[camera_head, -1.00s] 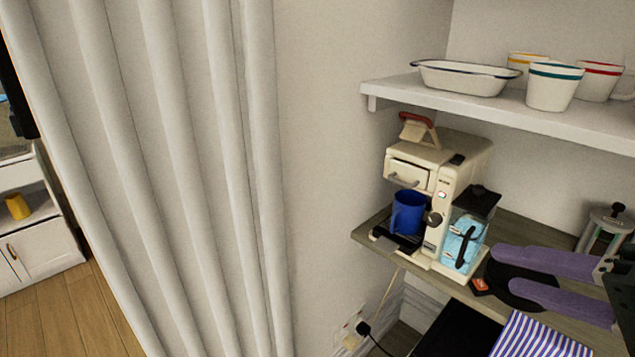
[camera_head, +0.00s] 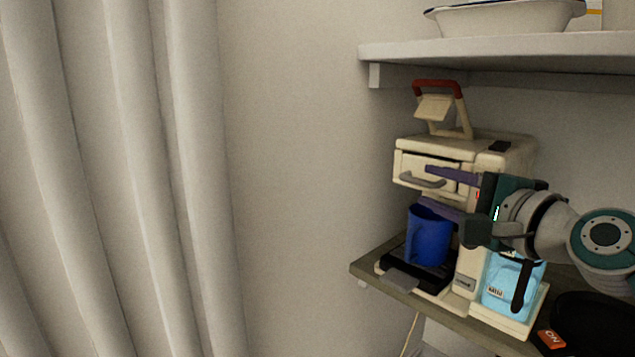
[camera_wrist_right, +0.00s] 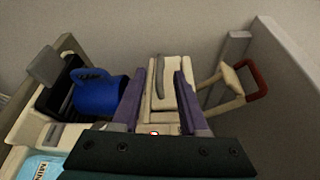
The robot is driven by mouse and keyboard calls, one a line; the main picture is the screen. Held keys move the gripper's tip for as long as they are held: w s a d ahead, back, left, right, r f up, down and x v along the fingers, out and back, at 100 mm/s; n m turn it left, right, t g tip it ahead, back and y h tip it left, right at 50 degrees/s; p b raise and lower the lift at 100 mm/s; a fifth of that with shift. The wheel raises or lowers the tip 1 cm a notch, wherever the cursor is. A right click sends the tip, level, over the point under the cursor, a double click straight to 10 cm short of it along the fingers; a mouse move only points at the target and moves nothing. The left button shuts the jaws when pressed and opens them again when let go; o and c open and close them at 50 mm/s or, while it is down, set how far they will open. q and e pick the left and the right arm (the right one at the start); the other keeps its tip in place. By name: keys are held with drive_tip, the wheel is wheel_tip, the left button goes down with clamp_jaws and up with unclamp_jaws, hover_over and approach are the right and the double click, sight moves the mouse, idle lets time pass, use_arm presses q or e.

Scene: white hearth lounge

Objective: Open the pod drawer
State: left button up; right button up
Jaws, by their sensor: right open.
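The cream coffee machine (camera_head: 512,158) stands on the wooden shelf against the wall. Its pod drawer (camera_head: 409,165) is at the upper front, with a grey curved handle (camera_head: 415,180); it looks shut or nearly so. My right gripper (camera_head: 424,187) is open in front of the drawer, with one purple finger above the handle and the other below. In the right wrist view the handle (camera_wrist_right: 160,76) shows between the two spread fingers (camera_wrist_right: 156,78), and I cannot tell whether they touch it. My left gripper is out of view.
A blue mug (camera_head: 428,238) stands on the drip tray just below my right gripper. A light-blue water tank (camera_head: 512,284) is at the machine's side. The red-gripped lever (camera_head: 437,84) stands raised on top. A white wall shelf (camera_head: 500,48) hangs above. Free air lies left of the machine.

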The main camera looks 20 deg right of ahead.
sight(416, 183)
drive_tip(key=shift+w+f+b, duration=0.2)
drive_tip(key=shift+w+b, duration=0.4)
drive_tip(key=shift+w, duration=1.75)
clamp_jaws()
drive_tip(key=shift+f, duration=0.15)
